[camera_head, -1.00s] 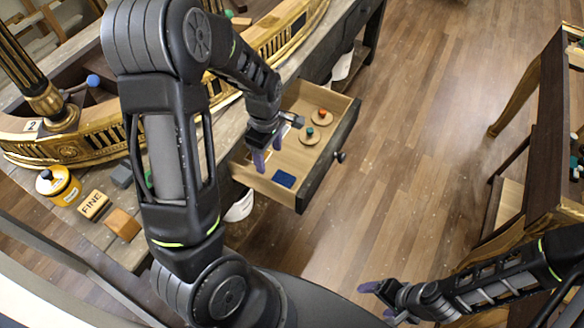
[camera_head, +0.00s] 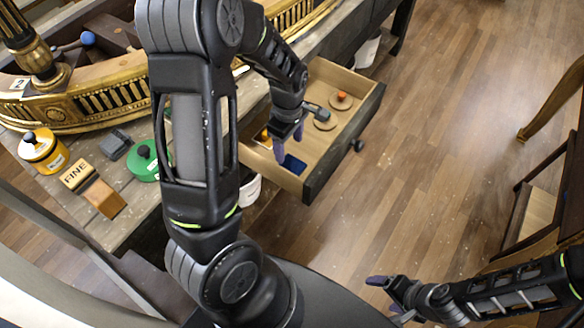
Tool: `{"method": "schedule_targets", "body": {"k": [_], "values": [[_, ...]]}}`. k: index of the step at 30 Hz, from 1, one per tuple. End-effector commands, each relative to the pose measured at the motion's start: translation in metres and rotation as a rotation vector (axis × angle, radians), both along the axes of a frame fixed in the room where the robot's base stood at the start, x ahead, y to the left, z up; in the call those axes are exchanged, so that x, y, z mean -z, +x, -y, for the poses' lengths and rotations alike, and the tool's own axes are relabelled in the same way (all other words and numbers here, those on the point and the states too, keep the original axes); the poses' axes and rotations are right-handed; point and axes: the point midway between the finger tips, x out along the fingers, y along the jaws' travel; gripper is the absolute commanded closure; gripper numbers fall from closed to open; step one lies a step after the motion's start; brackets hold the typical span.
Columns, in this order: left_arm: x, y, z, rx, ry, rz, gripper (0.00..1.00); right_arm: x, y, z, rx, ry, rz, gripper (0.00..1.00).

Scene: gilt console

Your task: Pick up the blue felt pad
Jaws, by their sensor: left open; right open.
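The blue felt pad (camera_head: 294,164) lies flat in the front corner of the open drawer (camera_head: 330,152), partly hidden by my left gripper. My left gripper (camera_head: 288,148) hangs over the drawer with its purple fingers pointing down, just beside and above the pad. It is open and empty; I cannot tell whether it touches the pad. My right gripper (camera_head: 385,295) is open and empty, low over the floor at the bottom of the picture, well apart from the drawer.
The drawer also holds a round disc with an orange knob (camera_head: 341,99) and another disc (camera_head: 325,121). On the bench stand a yellow tin (camera_head: 43,150), a FINE block (camera_head: 76,174), a grey block (camera_head: 115,145) and a green tin (camera_head: 145,161). The wooden floor right of the drawer is clear.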

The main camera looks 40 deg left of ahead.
Motion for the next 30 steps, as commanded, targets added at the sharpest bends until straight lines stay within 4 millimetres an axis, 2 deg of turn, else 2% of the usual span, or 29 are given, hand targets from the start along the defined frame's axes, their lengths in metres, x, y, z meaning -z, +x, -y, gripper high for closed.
{"method": "schedule_targets", "body": {"k": [5,13,23,30], "values": [[0.001,0.0,0.0,0.0,0.0,-0.001,0.35,-0.001,0.0,0.0,0.0,0.0,0.0,0.21],[0.025,-0.001,0.0,0.0,0.0,-0.002,0.35,-0.001,0.0,0.0,0.0,-0.001,0.0,0.21],[0.027,0.0,0.0,0.0,0.0,-0.001,0.35,-0.001,0.0,0.0,0.0,-0.001,0.0,0.21],[0.056,-0.002,-0.002,-0.001,-0.001,-0.006,0.35,-0.009,-0.001,0.0,0.001,-0.003,-0.003,0.21]]}}
